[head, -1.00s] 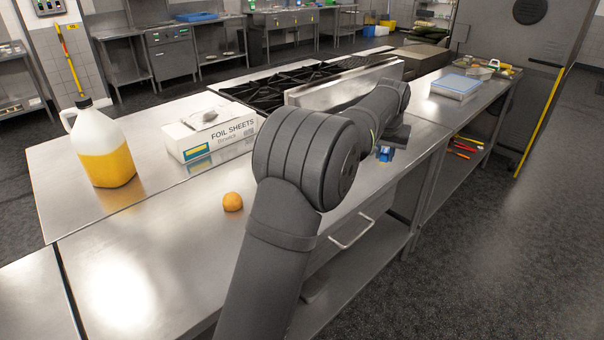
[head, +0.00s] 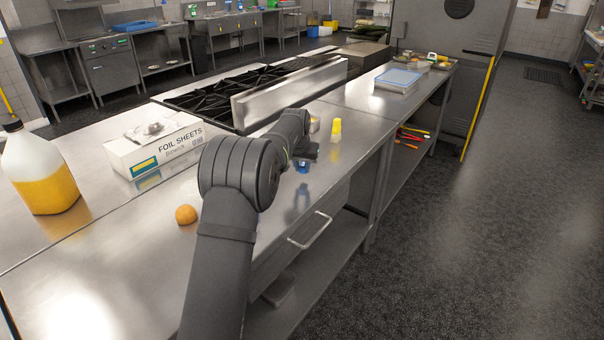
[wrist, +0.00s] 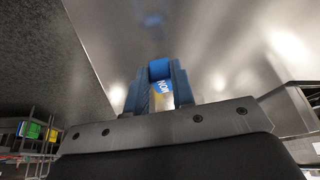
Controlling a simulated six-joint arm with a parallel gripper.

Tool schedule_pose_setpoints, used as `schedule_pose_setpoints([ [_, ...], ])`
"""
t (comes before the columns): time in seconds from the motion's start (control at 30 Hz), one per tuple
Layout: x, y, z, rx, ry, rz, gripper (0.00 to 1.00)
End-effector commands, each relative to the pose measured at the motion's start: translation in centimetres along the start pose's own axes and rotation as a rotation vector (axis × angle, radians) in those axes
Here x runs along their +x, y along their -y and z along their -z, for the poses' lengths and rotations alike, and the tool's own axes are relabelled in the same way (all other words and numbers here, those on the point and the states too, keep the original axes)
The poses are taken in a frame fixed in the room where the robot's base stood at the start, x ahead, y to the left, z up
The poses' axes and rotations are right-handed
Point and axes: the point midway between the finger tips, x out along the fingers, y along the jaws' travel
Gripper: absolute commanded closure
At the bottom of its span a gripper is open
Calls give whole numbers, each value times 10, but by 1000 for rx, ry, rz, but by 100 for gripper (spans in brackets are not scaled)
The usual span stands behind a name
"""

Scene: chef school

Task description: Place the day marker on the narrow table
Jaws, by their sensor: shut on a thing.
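The day marker (wrist: 162,88) shows in the wrist view as a small block with a blue and pale label bearing dark-on-light or white lettering that I cannot fully read. My gripper (wrist: 160,72) has blue fingers shut on it, one on each side. In the head view my gripper (head: 303,166) is a small blue patch above the steel counter (head: 250,200), near its front edge; the marker cannot be told apart there. A further steel table (head: 358,95) with a lower shelf adjoins the counter. I cannot tell which surface is the narrow table.
A yellow-topped bottle (head: 335,130) and a small tub (head: 314,125) stand just beyond my gripper. An orange ball-like item (head: 186,214), a foil sheets box (head: 155,146) and a jug (head: 40,175) are to the left. A blue-lidded container (head: 397,79) sits on the further table.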

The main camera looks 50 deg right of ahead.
Motion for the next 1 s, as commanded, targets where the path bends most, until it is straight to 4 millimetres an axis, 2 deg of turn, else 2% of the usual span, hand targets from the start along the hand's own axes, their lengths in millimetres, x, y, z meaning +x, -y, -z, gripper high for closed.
schedule_pose_setpoints([
  [0.17, 24, 0, -11, 0, 4, 1, 99],
  [0.53, 28, -1, -13, -1, 2, 1, 99],
  [0.57, 29, -1, -13, -1, 2, 1, 75],
  [0.67, 28, -1, -12, -1, 1, 1, 56],
  [1.0, 25, -1, -11, -1, 0, 1, 56],
])
